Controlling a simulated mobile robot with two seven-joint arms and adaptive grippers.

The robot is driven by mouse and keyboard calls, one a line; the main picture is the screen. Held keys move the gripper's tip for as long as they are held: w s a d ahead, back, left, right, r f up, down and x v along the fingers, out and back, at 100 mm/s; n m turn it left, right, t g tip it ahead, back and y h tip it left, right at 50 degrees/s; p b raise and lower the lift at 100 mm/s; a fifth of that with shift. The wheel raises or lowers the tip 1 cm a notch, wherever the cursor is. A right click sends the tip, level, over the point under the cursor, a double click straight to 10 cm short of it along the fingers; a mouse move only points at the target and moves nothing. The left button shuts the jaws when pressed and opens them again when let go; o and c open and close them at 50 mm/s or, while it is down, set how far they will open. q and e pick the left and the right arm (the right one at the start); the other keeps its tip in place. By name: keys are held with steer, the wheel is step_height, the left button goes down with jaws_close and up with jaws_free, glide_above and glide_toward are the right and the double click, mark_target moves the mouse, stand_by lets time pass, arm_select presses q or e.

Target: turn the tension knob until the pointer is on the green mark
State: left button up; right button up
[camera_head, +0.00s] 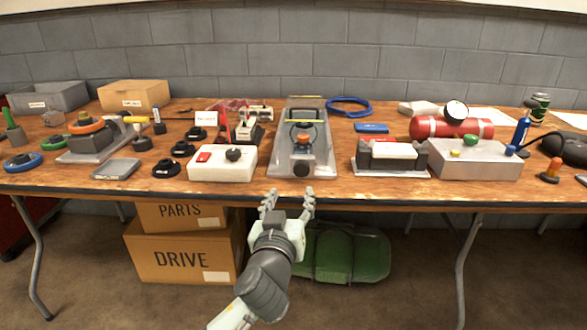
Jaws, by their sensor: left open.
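A grey device (321,160) stands at the middle of the table's front edge, with an orange part (303,137) and a dark round knob (302,168) near its front. A white box (222,171) left of it carries another dark knob (235,154) and a red switch (204,157). I cannot tell which knob is the tension knob, and no pointer or green mark can be made out. My left gripper (289,196) is open and empty, in front of and below the table edge, just short of the grey device. My right gripper is not in view.
On the wooden table (345,189), a grey box with coloured buttons (478,163) and a black-and-white block (388,157) stand to the right. Black round parts (166,169) lie left. Cardboard boxes (182,262) and a green case (345,254) are under the table.

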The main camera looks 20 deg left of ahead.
mark_target(301, 171)
arm_select(q)
steer(key=shift+t, duration=0.4)
steer(key=w, duration=0.2)
steer(key=w+r, duration=0.1)
steer(key=w, duration=0.4)
steer(key=shift+w+a+r+p, duration=0.1)
steer(key=shift+a+r+p, duration=0.05)
steer(key=shift+r+p, duration=0.15)
steer(key=shift+w+a+f, duration=0.1)
steer(key=shift+w+f, duration=0.05)
steer(key=shift+w, duration=0.45)
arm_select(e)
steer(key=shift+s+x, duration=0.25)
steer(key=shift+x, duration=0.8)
arm_select(q)
steer(key=c, duration=1.1)
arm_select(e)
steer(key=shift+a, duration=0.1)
